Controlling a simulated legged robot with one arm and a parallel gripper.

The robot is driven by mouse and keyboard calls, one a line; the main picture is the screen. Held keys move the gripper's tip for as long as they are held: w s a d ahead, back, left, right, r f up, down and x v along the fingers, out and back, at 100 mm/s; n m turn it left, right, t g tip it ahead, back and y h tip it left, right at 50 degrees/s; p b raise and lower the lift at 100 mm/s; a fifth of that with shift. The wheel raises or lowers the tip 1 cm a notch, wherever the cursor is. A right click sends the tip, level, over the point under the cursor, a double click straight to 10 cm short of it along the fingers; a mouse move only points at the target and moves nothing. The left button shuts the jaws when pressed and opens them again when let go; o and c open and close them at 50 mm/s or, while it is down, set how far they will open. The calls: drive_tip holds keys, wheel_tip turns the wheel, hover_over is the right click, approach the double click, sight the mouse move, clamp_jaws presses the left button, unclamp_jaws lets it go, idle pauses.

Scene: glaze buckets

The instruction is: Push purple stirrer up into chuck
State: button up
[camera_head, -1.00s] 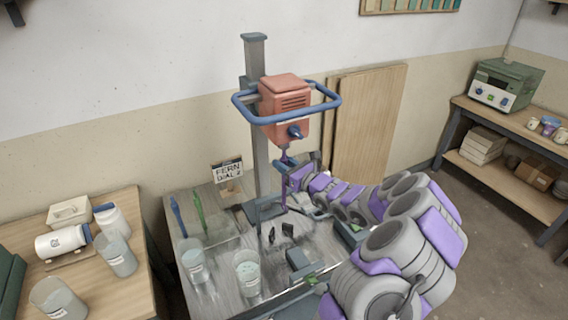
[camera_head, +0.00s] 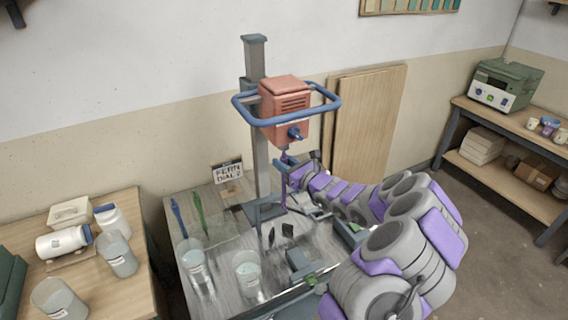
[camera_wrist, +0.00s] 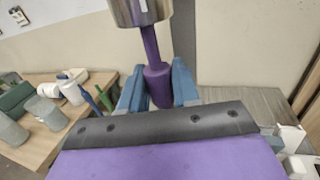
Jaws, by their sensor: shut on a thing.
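The purple stirrer (camera_wrist: 158,85) stands upright in the wrist view, with its thicker collar between the blue-grey fingers of my gripper (camera_wrist: 158,88). Its upper shaft meets the underside of the silver chuck (camera_wrist: 140,10); how far it goes inside is hidden. In the head view my gripper (camera_head: 285,170) is shut on the stirrer (camera_head: 283,190), just below the orange mixer head (camera_head: 284,108). The stirrer's lower end hangs down toward the mixer's base and is partly hard to make out.
A blue ring handle (camera_head: 250,118) surrounds the mixer head. Blue and green stirrers (camera_head: 198,210) stand at the bench's left, behind clear buckets (camera_head: 247,275). A sign reading "FERN DIAL 2" (camera_head: 227,171) stands behind. A side table (camera_head: 90,275) holds jars and buckets.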

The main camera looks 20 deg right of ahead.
drive_tip(key=shift+r+p, duration=1.3)
drive_tip(key=shift+r, duration=0.15)
idle(2.8)
drive_tip(key=o, duration=1.1)
drive_tip(key=shift+s, duration=0.15)
drive_tip(key=p+v, duration=0.2)
drive_tip(key=v, duration=1.5)
drive_tip(key=shift+d+f, duration=0.1)
drive_tip(key=shift+d, duration=0.05)
